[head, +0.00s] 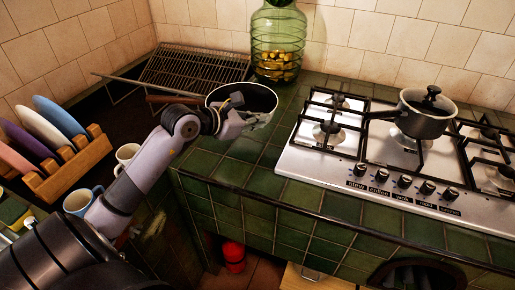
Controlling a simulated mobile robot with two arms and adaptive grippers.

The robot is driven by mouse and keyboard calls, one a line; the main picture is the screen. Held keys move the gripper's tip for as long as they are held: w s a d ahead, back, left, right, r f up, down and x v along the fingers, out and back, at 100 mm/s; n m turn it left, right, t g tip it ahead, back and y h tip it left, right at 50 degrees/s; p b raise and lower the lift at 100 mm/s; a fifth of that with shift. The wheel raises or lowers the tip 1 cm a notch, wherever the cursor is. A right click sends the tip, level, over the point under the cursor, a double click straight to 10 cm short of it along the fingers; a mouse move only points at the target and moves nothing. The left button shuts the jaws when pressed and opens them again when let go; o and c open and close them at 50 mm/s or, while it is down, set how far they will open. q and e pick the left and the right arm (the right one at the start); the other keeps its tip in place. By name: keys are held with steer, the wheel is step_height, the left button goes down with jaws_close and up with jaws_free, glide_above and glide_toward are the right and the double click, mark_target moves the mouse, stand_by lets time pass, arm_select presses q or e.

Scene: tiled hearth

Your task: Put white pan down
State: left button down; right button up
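The white pan (264,117) is in the middle left of the head view, over the corner of the green tiled counter beside the sink. Its inside is dark and its outer wall is pale. My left gripper (234,106) is at the pan's near left rim, with a dark fingertip over the rim; it appears shut on the pan's wall. The gripper and wrist hide part of that side. I cannot tell whether the pan's base touches the counter. My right gripper is not in view.
A steel gas hob (340,168) with a lidded pot (424,114) is on the right. A green glass jar (278,45) stands behind the pan. A wire rack (190,68), plate rack (75,165) and mugs are left. Green tiles (225,170) between pan and hob are clear.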

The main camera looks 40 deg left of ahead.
arm_select(q)
step_height(320, 180, down, 7)
steer(key=shift+r, duration=0.2)
step_height(320, 180, down, 4)
steer(key=shift+f, duration=0.2)
steer(key=c, duration=2.2)
jaws_free()
steer(key=shift+f, duration=0.1)
steer(key=o, duration=0.4)
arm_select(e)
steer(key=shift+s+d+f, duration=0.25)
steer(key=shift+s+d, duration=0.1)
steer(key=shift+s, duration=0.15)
arm_select(q)
steer(key=shift+s, duration=0.15)
steer(key=b+v, duration=0.1)
steer(key=v, duration=1.1)
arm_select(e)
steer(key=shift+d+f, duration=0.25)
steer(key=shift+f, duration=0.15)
